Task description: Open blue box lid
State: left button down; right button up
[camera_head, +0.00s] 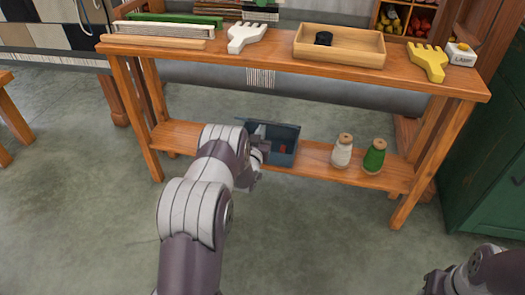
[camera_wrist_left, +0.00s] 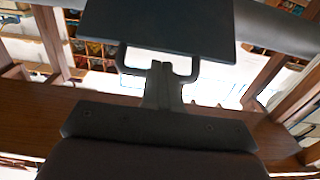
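The blue box (camera_head: 286,155) is dark blue-grey and stands on the lower shelf of the wooden table, near its middle. My left gripper (camera_head: 263,143) is at the box's left part, and my arm hides some of it. In the left wrist view, a dark flat panel that looks like the lid (camera_wrist_left: 158,22) fills the top middle, with a U-shaped handle below it. The left gripper's fingers (camera_wrist_left: 161,82) are together at the middle of this handle and appear closed on it. How far the lid stands open is hard to tell. Only part of my right arm shows, at bottom right.
A white cone of yarn (camera_head: 342,152) and a green one (camera_head: 374,157) stand on the lower shelf (camera_head: 395,178), right of the box. The tabletop (camera_head: 270,62) overhangs the box and holds a wooden tray (camera_head: 340,60) and combs. The floor in front is clear.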

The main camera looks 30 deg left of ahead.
pick_arm(q)
jog(key=shift+w+a+r, duration=0.1)
jog(key=shift+w+r, duration=0.2)
jog(key=shift+r, duration=0.2)
jog(key=shift+w+r, duration=0.3)
jog(key=shift+r, duration=0.2)
jog(key=shift+p, duration=0.3)
jog(key=shift+w+a+r, duration=0.2)
jog(key=shift+w+r, duration=0.55)
jog(key=shift+w+a+r, duration=0.15)
jog(key=shift+w+r, duration=0.55)
jog(key=shift+r, duration=0.05)
